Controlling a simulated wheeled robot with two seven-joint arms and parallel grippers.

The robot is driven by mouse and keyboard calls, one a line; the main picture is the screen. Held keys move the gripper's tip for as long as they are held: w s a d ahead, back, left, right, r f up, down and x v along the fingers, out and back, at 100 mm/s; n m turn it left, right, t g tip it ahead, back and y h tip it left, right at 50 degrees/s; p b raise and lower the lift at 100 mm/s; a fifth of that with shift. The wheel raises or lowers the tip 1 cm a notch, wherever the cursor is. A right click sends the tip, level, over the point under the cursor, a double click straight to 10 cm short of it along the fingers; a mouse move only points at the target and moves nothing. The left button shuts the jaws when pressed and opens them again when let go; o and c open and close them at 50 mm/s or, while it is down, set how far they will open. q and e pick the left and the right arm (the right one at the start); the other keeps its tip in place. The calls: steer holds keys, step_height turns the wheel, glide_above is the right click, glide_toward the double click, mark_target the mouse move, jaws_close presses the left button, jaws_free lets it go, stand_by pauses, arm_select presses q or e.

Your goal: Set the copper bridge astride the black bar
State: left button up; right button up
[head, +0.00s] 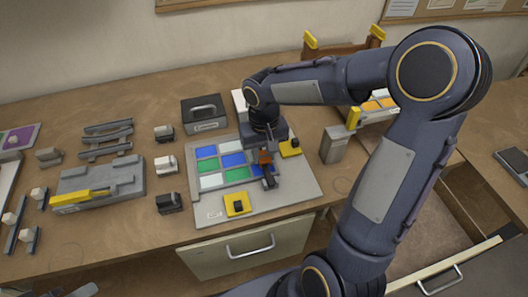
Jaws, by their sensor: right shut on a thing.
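My right gripper (267,165) reaches down over the board with coloured glass tiles, at its right part. It is shut on the copper bridge (264,157), a small orange-brown piece mostly covered by my gripper. A dark piece (269,181) shows just in front of the copper, at the tiles' right edge. I cannot tell whether it is the black bar or a fingertip, nor whether the bridge touches anything below. My left gripper is not in view.
A grey box (334,145) stands to the right. Several small blocks and a grey fixture (100,186) lie left.

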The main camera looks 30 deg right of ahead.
steer(key=shift+f, duration=0.1)
steer(key=shift+f+b, duration=0.8)
steer(key=shift+f, duration=0.05)
steer(key=o, duration=1)
steer(key=shift+o, duration=0.2)
steer(key=shift+r, duration=0.15)
steer(key=shift+r+p, duration=2.85)
steer(key=shift+r, duration=0.6)
steer(key=shift+s, duration=0.1)
